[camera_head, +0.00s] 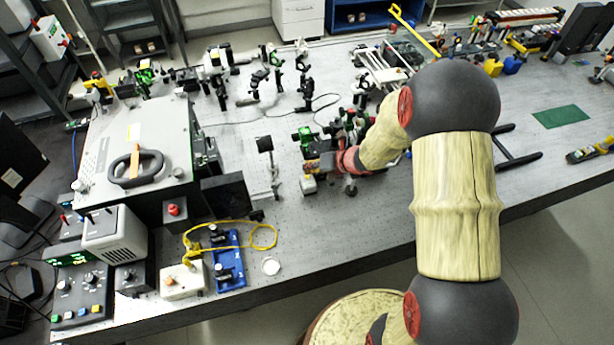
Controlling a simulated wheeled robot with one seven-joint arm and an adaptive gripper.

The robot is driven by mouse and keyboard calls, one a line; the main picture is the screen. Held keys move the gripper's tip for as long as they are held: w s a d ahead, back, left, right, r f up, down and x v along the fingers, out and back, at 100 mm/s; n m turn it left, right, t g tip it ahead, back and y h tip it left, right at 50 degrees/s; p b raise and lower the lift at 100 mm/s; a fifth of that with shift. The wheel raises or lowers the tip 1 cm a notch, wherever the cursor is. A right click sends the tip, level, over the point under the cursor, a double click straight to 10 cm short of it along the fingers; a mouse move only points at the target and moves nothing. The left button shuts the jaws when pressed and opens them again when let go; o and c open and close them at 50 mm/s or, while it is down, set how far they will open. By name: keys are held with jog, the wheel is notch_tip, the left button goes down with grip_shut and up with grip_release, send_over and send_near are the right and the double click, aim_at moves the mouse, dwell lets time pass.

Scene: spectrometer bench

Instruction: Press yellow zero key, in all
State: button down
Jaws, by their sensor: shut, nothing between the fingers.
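A dark control box (82,295) stands at the bench's front left corner, with two knobs on its face and a row of small coloured keys along its lower front. My gripper (318,163) is at the end of my arm over the middle of the bench, far to the right of the box. It is shut and empty, and its fingertips are hard to tell from the dark parts around it.
A green-lit display unit (68,258) and a grey box (116,236) stand behind the control box.

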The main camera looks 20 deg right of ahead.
aim_at(309, 177)
jog(key=shift+f, duration=0.1)
dwell(0.6)
jog(key=shift+f+b, duration=0.35)
jog(key=shift+b, duration=0.2)
jog(key=shift+f+b, duration=0.4)
jog(key=shift+b, duration=0.05)
dwell(0.5)
jog(key=shift+r, duration=0.1)
jog(key=shift+r+p, duration=0.65)
jog(key=shift+r, duration=0.1)
jog(key=shift+r, duration=0.1)
notch_tip(309, 177, up, 5)
jog(key=p, duration=0.3)
jog(key=shift+p, duration=0.35)
dwell(0.6)
